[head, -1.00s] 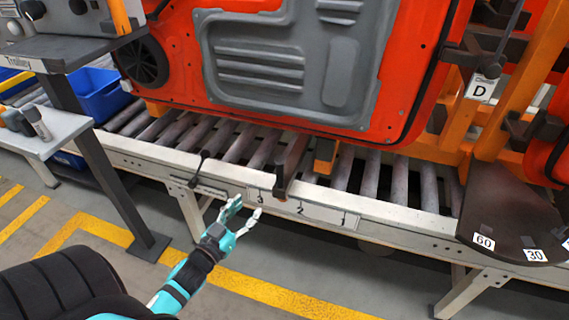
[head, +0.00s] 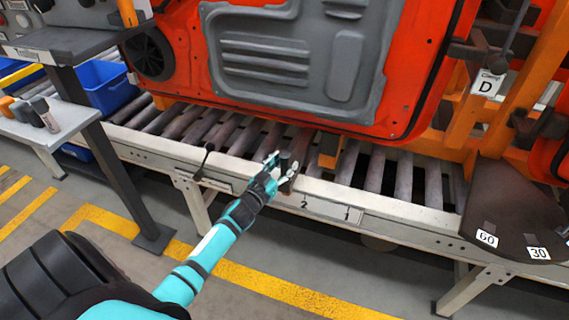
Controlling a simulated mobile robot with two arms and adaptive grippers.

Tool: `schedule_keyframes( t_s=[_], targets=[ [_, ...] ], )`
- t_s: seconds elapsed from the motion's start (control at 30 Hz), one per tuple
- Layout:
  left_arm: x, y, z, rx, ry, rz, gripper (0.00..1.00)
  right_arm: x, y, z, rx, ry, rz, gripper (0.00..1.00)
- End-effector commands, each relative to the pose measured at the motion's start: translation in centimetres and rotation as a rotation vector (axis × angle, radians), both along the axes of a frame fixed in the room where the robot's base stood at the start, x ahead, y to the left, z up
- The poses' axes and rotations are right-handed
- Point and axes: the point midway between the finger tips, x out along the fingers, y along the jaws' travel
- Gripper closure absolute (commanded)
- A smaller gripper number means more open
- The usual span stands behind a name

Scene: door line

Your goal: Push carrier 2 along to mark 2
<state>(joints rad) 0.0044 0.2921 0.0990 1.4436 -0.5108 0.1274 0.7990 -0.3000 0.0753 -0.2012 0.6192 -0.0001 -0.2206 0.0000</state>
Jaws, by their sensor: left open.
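A large orange door with a grey inner panel (head: 300,70) stands upright above the roller conveyor; I see no number that names its carrier. A dark post (head: 288,186) sticks out over the conveyor's front rail below the door. My left gripper (head: 279,170) is at the top of this post, with its fingers open around or beside it; I cannot tell whether they touch. Mark 2 (head: 304,205) is on the white rail plate, just right of the post. Mark 1 (head: 347,214) is further right. Mark 3 is hidden behind my left gripper. My right gripper is not in view.
A small black lever (head: 204,162) stands on the rail to the left. A dark plate (head: 505,205) labelled 60 and 30 juts out at the right, below the clamp tag D (head: 487,84). A grey trolley shelf (head: 75,125) and blue bin (head: 108,86) are at the left.

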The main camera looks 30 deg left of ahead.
Motion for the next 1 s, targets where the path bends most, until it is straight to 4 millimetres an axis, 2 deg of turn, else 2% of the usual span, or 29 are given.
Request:
schedule_keyframes(
  t_s=[0.1, 0.37, 0.73, 1.0],
  targets=[
    [0.6, 0.0, 0.0, 0.001, 0.000, 0.000, 0.53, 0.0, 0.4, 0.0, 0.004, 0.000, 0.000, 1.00],
    [0.7, 0.0, 0.0, 0.001, 0.000, 0.000, 0.53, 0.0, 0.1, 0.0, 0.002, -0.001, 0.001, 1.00],
    [0.7, 0.0, 0.0, 0.001, 0.000, 0.000, 1.00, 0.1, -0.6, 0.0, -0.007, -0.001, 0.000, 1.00],
    [0.7, 0.0, 0.0, 0.001, 0.000, -0.001, 1.00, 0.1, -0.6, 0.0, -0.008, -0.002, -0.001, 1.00]
  ],
)
